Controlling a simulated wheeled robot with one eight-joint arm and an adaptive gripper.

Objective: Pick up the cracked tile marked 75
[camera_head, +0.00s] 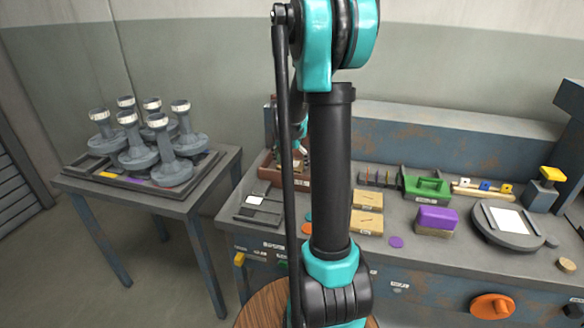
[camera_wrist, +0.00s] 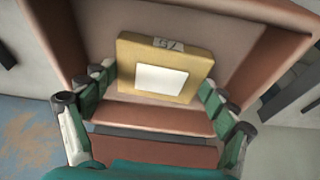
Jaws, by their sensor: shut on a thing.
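A tan tile (camera_wrist: 133,72) with a pale square on its face and a small tag at its upper edge shows in the wrist view. The tag is upside down and appears to read 75; I see no crack on this side. My gripper (camera_wrist: 158,112) has its green fingers on either side of the tile and is shut on it. The tile is inside or just over a reddish-brown box (camera_wrist: 280,50). In the head view my arm hides much of this spot, and the box (camera_head: 267,173) shows only in part at the left of the bench.
Two tan tiles with dark lines (camera_head: 367,199) (camera_head: 367,222) lie right of my arm. Beyond them are a green holder (camera_head: 427,188), a purple block (camera_head: 437,219) and a round grey plate (camera_head: 508,241). A side table (camera_head: 190,203) at left holds several grey stands.

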